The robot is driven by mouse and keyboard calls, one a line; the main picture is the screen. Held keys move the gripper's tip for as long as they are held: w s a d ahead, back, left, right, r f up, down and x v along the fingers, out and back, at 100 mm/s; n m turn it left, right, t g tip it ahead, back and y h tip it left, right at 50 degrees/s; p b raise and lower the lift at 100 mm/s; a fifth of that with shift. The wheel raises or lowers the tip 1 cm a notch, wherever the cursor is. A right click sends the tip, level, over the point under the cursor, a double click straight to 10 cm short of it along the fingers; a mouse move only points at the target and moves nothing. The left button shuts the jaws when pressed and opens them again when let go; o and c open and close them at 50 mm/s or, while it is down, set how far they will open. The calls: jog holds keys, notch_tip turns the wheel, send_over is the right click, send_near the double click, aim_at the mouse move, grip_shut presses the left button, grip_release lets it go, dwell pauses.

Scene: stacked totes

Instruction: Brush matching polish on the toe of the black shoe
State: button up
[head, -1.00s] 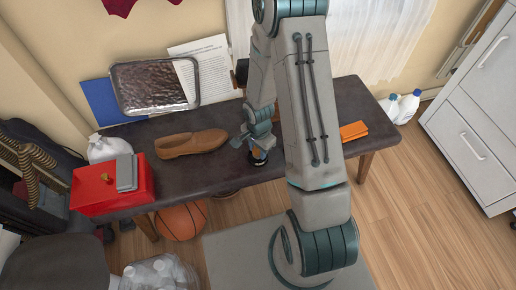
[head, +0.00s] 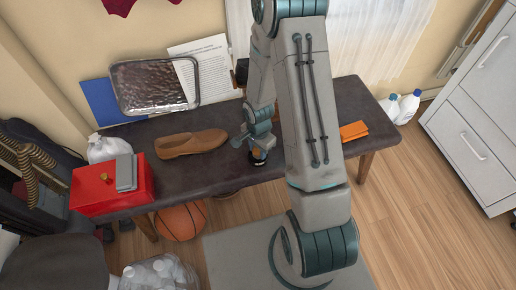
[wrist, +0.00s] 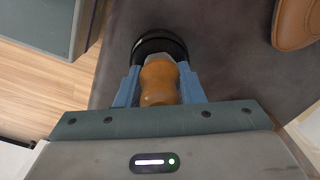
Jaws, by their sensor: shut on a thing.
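My gripper (wrist: 160,85) is shut on a wooden handle (wrist: 158,80), with a blue finger on each side of it. At the handle's far end is a round black rim (wrist: 160,42); I cannot tell whether it is the brush's head or a polish tin. In the head view my gripper (head: 257,148) is low over the front of the dark bench (head: 290,100), right of a brown shoe (head: 192,144). That shoe's edge also shows in the wrist view (wrist: 297,22). A dark thing (head: 241,72) is partly hidden behind my arm; I cannot tell whether it is the black shoe.
A red box (head: 110,187) with a grey block (head: 126,172) on top stands at the bench's left end. An orange cloth (head: 354,130) lies on the right. A metal tray (head: 155,85) leans at the back. A basketball (head: 181,222) is on the floor below.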

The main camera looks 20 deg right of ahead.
jog(key=shift+r+p, duration=2.55)
jog(key=shift+r, duration=0.95)
jog(key=shift+w+r+n, duration=0.2)
jog(key=shift+w+n, duration=0.1)
jog(key=w+r+n+p, duration=0.2)
jog(key=r+n+p, duration=0.3)
jog(key=r, duration=0.4)
jog(key=w+r+n+p, duration=0.3)
jog(key=r+n+p, duration=0.3)
jog(key=r+p, duration=0.2)
notch_tip(320, 180, up, 2)
jog(key=shift+w+r, duration=0.15)
jog(key=shift+w, duration=0.15)
